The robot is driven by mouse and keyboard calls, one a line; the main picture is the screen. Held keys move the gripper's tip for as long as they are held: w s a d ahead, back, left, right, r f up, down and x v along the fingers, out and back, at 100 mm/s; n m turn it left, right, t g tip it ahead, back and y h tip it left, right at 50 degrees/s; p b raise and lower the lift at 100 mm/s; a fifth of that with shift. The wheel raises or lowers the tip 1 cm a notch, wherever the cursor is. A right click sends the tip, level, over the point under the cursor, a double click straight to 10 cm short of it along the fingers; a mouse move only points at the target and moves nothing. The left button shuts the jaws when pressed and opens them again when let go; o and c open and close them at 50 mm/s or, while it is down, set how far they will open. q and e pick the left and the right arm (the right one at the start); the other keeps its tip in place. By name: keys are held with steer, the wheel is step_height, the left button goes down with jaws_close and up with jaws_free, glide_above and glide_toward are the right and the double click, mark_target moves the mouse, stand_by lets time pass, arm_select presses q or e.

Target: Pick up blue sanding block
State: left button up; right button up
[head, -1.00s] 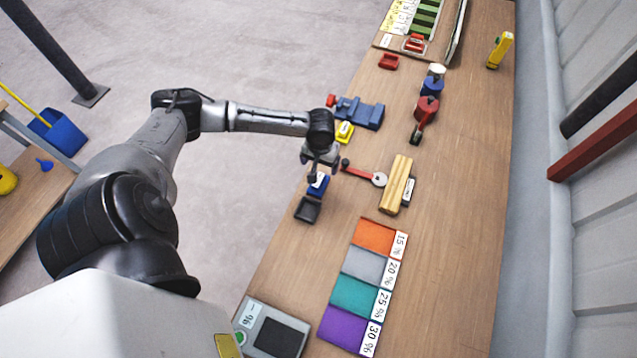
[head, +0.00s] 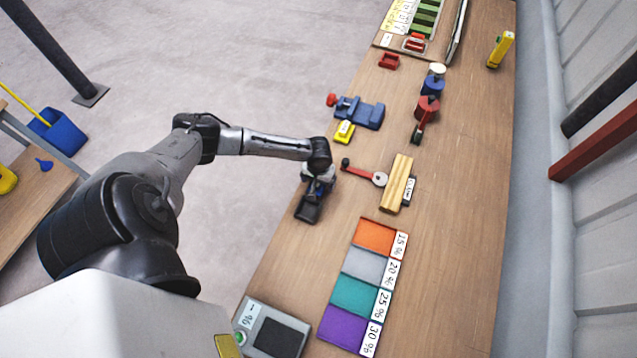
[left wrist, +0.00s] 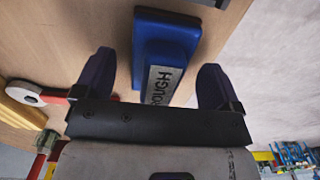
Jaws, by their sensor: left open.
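The blue sanding block (left wrist: 165,45) shows in the left wrist view with a white label reading "ROUGH" on its side. It lies on the wooden bench between the two spread fingers of my left gripper (left wrist: 155,75), with gaps on both sides. In the head view my left gripper (head: 319,183) is over the block near the bench's left edge and hides most of it. My left gripper is open and holds nothing. My right gripper is not in view.
A red-handled tool (head: 360,172) and wooden strips (head: 397,183) lie to the right. Coloured sheets (head: 355,295) lie nearer.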

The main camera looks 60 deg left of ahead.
arm_select(q)
steer(key=shift+f, duration=0.6)
steer(key=c, duration=1.1)
